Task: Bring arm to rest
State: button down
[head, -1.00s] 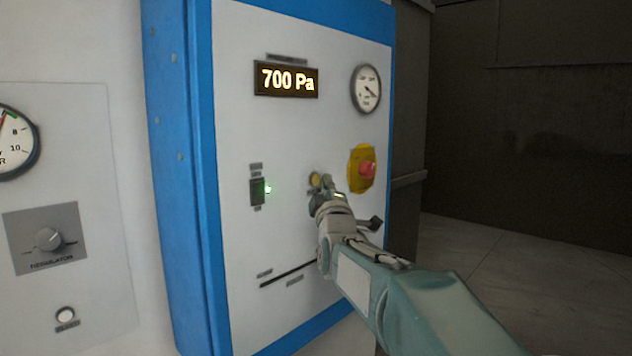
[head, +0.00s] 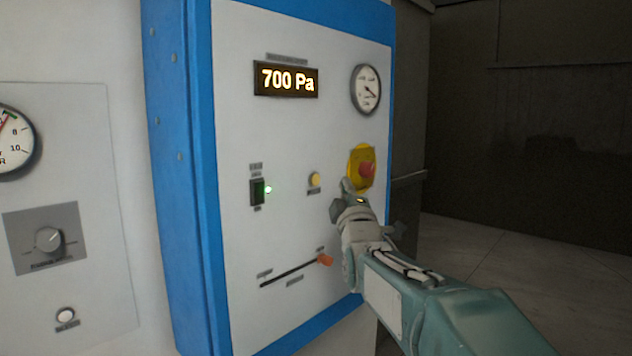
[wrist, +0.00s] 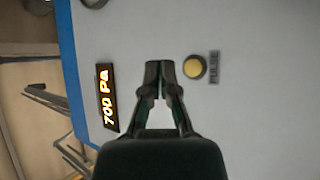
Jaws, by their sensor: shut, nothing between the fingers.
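My gripper (head: 342,196) is shut and empty in front of the white control panel (head: 290,135) with the blue frame. In the head view it is just below the red emergency button (head: 367,168) on its yellow plate, and right of the round yellow button (head: 314,180). In the wrist view my gripper (wrist: 160,68) points at the panel face, with the yellow button (wrist: 194,67), labelled PULSE, just right of the fingertips. I cannot tell the exact gap to the panel. My arm reaches in from the lower right.
The display (head: 286,79) reads 700 Pa. A dial gauge (head: 366,89), a switch (head: 257,191) with a green light, and a slider with an orange knob (head: 325,260) are on the panel. A knob (head: 49,240) is at left. Open floor (head: 490,260) lies at right.

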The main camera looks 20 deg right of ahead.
jog(key=s+a+f+m+g+y, duration=0.1)
jog(key=s+a+f+m+g, duration=0.2)
jog(key=s+f, duration=0.6)
jog(key=s+a+f+m+g+y, duration=0.1)
jog(key=s+a+f+m+g, duration=0.2)
jog(key=s, duration=1)
jog(key=s+a+f+m+g+y, duration=0.2)
jog(key=s+a+f+m+g, duration=0.2)
jog(key=s+f+g, duration=0.7)
notch_tip(320, 180, down, 6)
jog(key=shift+f+m, duration=0.25)
jog(key=shift+m, duration=0.95)
dwell(0.5)
